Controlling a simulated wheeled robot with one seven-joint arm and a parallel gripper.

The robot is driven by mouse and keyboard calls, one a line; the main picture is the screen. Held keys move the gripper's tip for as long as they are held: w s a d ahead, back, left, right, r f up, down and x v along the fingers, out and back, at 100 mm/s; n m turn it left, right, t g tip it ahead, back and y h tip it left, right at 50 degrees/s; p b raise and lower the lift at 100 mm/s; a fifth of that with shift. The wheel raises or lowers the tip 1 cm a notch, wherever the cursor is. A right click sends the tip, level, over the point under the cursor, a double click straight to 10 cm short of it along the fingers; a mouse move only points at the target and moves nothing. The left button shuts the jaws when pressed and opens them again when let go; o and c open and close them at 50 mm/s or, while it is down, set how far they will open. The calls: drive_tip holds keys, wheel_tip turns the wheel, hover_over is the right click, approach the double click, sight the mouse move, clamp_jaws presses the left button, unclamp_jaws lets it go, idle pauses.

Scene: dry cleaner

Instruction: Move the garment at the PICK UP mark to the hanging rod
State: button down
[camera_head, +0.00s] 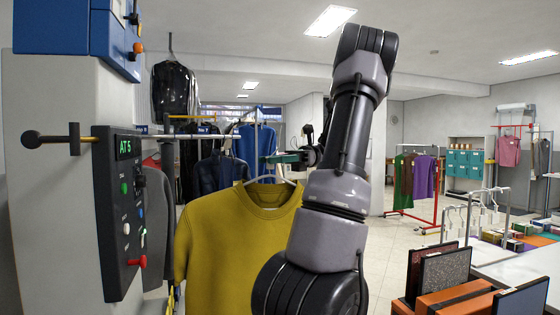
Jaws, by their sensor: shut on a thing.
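A mustard-yellow sweater (235,245) hangs upright on a pale hanger (268,180) in the middle of the head view. My gripper (282,158) is above its collar, at the hanger's hook, and is shut on the hanger. My arm covers the sweater's right side, and its lower hem is out of view. A metal rod (185,136) runs behind at the left, above several dark garments. I cannot tell for sure that this is the hanging rod. No PICK UP mark is readable.
A control box (119,205) marked AT5 stands close on the left, with a short brass-and-black bar (60,140) beside it. A red rack (408,215) with green, brown and purple garments stands behind on the right. Boxes and a counter (510,270) fill the lower right.

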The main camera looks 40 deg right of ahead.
drive_tip(key=w+a, duration=0.4)
drive_tip(key=a, duration=0.7)
drive_tip(key=w+a, duration=0.4)
drive_tip(key=a, duration=0.8)
drive_tip(key=w+a, duration=0.5)
drive_tip(key=a, duration=0.7)
drive_tip(key=shift+a, duration=0.25)
idle(1.8)
idle(0.4)
drive_tip(key=shift+w+a+n+g+h, duration=0.2)
drive_tip(key=shift+n+g, duration=0.2)
drive_tip(key=shift+g, duration=0.3)
drive_tip(key=shift+w+a+n+g+h, duration=0.1)
drive_tip(key=shift+a+n+g+h, duration=0.1)
drive_tip(key=shift+n+g, duration=0.35)
drive_tip(key=shift+a, duration=0.15)
drive_tip(key=shift+w+a, duration=0.3)
drive_tip(key=shift+a, duration=0.6)
drive_tip(key=shift+w+a, duration=0.35)
drive_tip(key=shift+a, duration=0.5)
drive_tip(key=shift+w+a, duration=0.3)
drive_tip(key=shift+a, duration=0.6)
